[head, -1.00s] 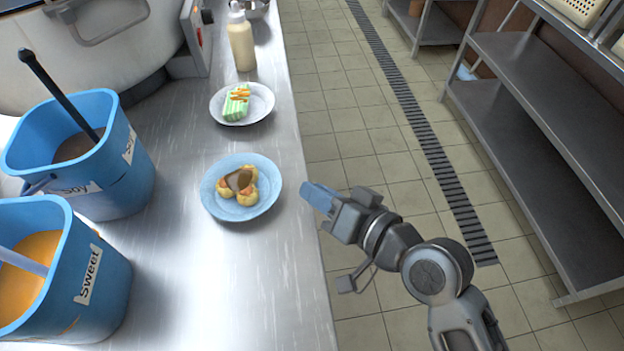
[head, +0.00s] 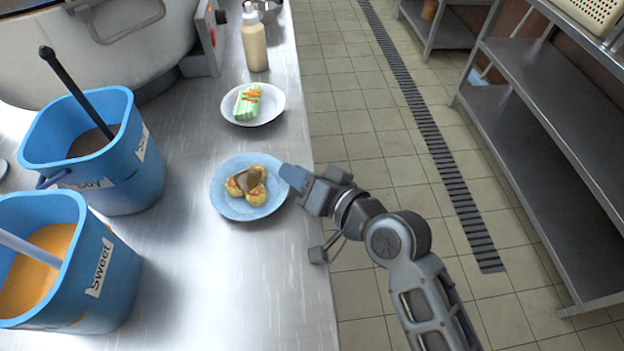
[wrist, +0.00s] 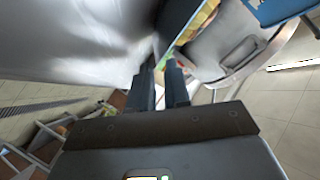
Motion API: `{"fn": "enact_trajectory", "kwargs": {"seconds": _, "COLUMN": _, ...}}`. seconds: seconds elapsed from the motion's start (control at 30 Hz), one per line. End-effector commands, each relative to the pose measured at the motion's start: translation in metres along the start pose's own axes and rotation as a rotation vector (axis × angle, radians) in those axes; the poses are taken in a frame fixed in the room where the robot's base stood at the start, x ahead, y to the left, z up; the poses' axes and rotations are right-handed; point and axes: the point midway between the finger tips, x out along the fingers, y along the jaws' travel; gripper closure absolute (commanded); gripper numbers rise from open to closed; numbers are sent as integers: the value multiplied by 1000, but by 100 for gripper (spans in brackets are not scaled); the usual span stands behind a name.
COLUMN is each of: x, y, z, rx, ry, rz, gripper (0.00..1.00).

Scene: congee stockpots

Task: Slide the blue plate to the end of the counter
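The blue plate (head: 232,204) lies flat on the steel counter (head: 200,290), near its right long edge. It holds several yellow pieces of food with a brown topping (head: 248,181). My gripper (head: 294,177) is at the right rim of the plate, its tip over the counter edge. In the head view the tip overlaps or meets the rim; I cannot tell whether it touches. In the wrist view my gripper's two dark fingers (wrist: 160,82) stand close together with only a narrow gap. I make out nothing held for certain.
A white plate with green food (head: 264,119) and a cream bottle (head: 254,40) stand farther along the counter. Blue Soy (head: 150,175) and Sweet (head: 118,285) buckets stand left. A large pot (head: 30,65) is behind. The near counter is clear; floor and a steel shelf (head: 530,80) lie right.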

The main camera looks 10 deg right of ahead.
Motion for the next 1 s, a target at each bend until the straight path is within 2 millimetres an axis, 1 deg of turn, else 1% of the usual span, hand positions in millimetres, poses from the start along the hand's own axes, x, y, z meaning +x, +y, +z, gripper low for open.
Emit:
{"fn": "enact_trajectory", "kwargs": {"seconds": 0.03, "x": 7, "y": -1, "z": 0, "rx": 0, "ry": 0, "rz": -1, "gripper": 83}}
{"fn": "enact_trajectory", "kwargs": {"seconds": 0.1, "x": 14, "y": 0, "z": 0, "rx": 0, "ry": 0, "rz": -1, "gripper": 83}}
{"fn": "enact_trajectory", "kwargs": {"seconds": 0.2, "x": 20, "y": 0, "z": 0, "rx": 0, "ry": -1, "rz": 0, "gripper": 83}}
{"fn": "enact_trajectory", "kwargs": {"seconds": 0.33, "x": 23, "y": 0, "z": 0, "rx": 0, "ry": 1, "rz": 0, "gripper": 83}}
{"fn": "enact_trajectory", "kwargs": {"seconds": 0.57, "x": 23, "y": 0, "z": 0, "rx": 0, "ry": 1, "rz": 0, "gripper": 83}}
{"fn": "enact_trajectory", "kwargs": {"seconds": 0.73, "x": 23, "y": 0, "z": 0, "rx": 0, "ry": 1, "rz": 0, "gripper": 99}}
{"fn": "enact_trajectory", "kwargs": {"seconds": 1.0, "x": 23, "y": 0, "z": 0, "rx": 0, "ry": 0, "rz": 1, "gripper": 100}}
